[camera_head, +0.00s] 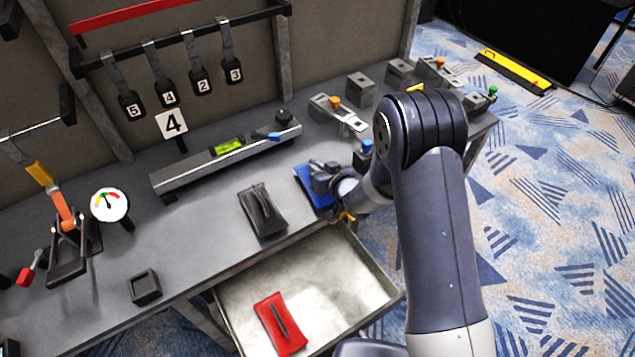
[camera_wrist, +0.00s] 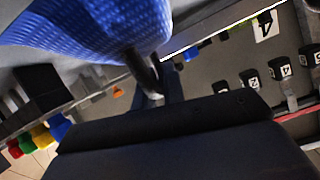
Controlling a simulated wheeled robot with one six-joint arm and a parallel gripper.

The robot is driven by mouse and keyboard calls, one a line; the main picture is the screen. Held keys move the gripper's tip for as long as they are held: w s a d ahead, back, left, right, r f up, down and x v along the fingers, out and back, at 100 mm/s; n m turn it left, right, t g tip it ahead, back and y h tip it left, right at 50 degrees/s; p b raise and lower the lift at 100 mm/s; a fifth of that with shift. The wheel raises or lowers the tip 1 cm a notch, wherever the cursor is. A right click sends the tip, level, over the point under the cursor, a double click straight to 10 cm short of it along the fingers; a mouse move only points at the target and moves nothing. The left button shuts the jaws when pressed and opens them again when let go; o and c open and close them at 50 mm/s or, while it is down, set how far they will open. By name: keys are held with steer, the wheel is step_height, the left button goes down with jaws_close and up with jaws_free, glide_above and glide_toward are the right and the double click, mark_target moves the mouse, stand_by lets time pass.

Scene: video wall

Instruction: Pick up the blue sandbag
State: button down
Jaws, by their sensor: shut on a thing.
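The blue sandbag (camera_head: 311,186) is at the right part of the grey workbench, beside the black sandbag, partly hidden by my gripper in the head view. In the wrist view the blue sandbag (camera_wrist: 85,28) fills the upper left, close to the camera. My gripper (camera_head: 327,180) is shut on it; in the wrist view the dark fingers (camera_wrist: 150,75) meet at the bag's dark strap. Whether the bag still touches the bench top cannot be told.
A black sandbag (camera_head: 262,211) lies just left. A red sandbag (camera_head: 280,322) lies in the open drawer (camera_head: 345,272) below the bench edge. A long rail with a green level (camera_head: 228,146) stands behind. Clamps and blocks (camera_head: 360,88) crowd the bench's far right.

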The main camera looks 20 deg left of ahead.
steer(key=shift+w+r, duration=0.1)
steer(key=shift+r, duration=0.1)
